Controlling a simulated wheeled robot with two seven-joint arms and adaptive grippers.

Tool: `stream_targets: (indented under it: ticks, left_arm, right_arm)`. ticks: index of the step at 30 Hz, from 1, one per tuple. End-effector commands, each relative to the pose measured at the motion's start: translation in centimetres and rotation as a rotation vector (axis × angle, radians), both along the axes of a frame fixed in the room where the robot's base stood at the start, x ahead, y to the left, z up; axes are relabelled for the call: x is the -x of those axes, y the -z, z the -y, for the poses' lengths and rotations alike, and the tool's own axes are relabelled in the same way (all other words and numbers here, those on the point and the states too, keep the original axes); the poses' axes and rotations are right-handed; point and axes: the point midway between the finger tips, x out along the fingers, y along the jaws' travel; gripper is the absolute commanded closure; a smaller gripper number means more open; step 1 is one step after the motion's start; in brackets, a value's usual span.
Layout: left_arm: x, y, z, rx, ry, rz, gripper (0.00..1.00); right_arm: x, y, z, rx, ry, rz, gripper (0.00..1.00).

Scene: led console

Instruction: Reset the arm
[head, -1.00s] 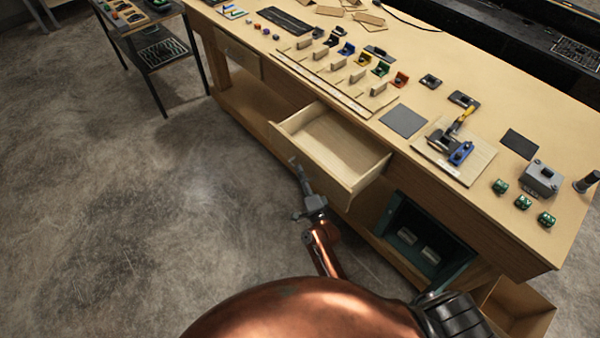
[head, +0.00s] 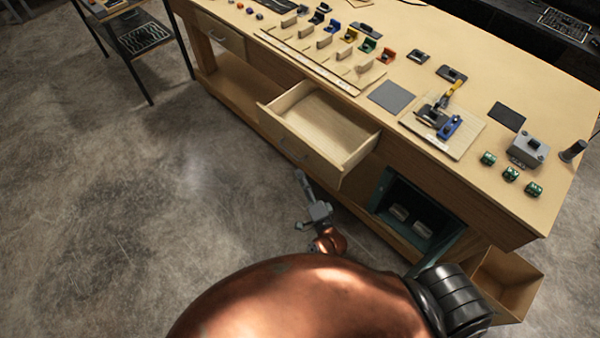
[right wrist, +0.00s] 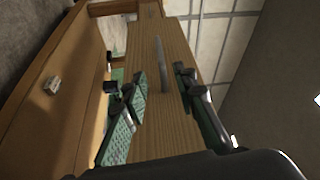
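My right gripper (head: 301,177) hangs over the floor just in front of the pulled-out wooden drawer (head: 270,123). In the right wrist view my right gripper (right wrist: 158,76) has its green-padded fingers spread, with nothing between the pads. The drawer front (right wrist: 175,115) and its grey bar handle (right wrist: 195,35) show beyond the fingers, and the gripper looks clear of the handle. The drawer stands open and looks empty. My left gripper is in neither view.
The workbench (head: 540,100) carries coloured parts, a grey pad (head: 391,97), a board with a blue and yellow device and a grey box (head: 527,150). A teal open cabinet (head: 382,190) and a wooden bin (head: 508,272) stand to the right of the drawer. The floor (head: 130,220) at left is clear.

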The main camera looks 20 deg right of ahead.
Motion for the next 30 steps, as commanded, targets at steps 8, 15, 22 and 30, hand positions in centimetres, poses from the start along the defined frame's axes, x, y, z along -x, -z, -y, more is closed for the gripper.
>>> stream_targets:
  ticks: [8, 15, 22, 30]
  left_arm:
    - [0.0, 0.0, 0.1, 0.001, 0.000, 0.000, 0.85]
    - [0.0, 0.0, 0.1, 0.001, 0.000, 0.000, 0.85]
    - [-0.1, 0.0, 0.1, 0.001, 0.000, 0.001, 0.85]
    - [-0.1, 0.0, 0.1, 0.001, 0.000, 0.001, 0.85]
  right_arm:
    - [0.0, 0.1, 0.0, 0.002, -0.001, -0.002, 0.74]
    - [1.6, 8.4, -0.4, 0.162, -0.045, -0.155, 0.74]
    - [8.1, 23.7, -0.1, 0.483, -0.181, -0.446, 0.74]
    - [20.8, 38.7, 2.4, 0.822, -0.421, -0.763, 0.74]
